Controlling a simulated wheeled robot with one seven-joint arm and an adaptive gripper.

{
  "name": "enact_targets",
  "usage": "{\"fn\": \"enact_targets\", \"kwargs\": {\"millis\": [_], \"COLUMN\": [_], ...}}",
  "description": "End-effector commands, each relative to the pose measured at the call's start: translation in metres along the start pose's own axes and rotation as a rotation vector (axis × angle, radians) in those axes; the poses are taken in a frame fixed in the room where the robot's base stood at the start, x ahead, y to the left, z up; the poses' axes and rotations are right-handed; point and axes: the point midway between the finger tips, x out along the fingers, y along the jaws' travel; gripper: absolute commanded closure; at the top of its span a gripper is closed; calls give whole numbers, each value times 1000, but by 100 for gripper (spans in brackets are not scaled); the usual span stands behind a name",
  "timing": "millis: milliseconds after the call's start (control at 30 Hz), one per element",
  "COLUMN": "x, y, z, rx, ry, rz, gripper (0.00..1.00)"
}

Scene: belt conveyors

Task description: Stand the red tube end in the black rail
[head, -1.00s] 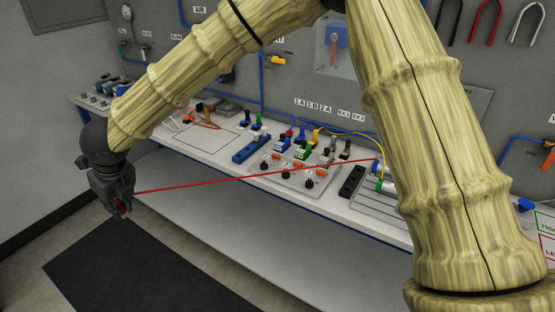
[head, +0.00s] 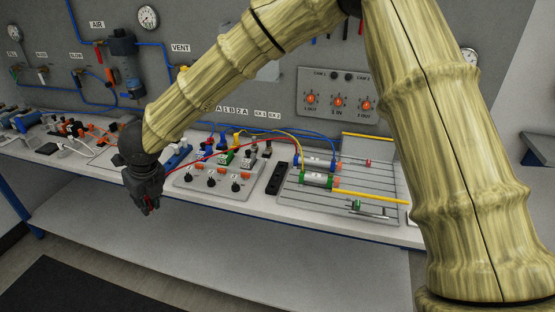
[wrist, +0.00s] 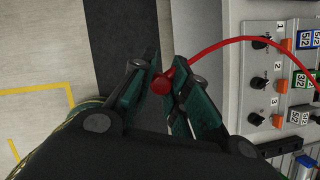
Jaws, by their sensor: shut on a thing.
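My gripper (head: 149,207) is in front of the bench's front edge, left of the black rail and apart from it. In the wrist view my gripper (wrist: 164,85) is shut on the red tube end (wrist: 163,83), a round red tip between the two dark green fingers. The red tube (wrist: 235,40) arcs from it to the right, toward the valve panel; it also shows in the head view (head: 193,155). The black rail (head: 278,179) is a dark block with holes, lying on the bench right of the valve panel. It shows partly in the wrist view (wrist: 281,148).
The grey valve panel (head: 205,186) with black knobs is just right of my gripper. A blue rail (head: 177,156) lies behind the gripper. A grooved plate (head: 330,206) with cylinders and yellow rods is right of the black rail. The floor in front of the bench is open.

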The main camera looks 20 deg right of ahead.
Motion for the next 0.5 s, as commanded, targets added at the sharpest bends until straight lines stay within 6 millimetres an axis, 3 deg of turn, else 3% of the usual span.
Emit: {"fn": "enact_targets", "kwargs": {"millis": [267, 500], "x": [6, 0], "y": [-120, -222], "z": [-25, -64], "rx": [171, 311], "ry": [5, 4], "rz": [-69, -128], "gripper": [100, 100]}}
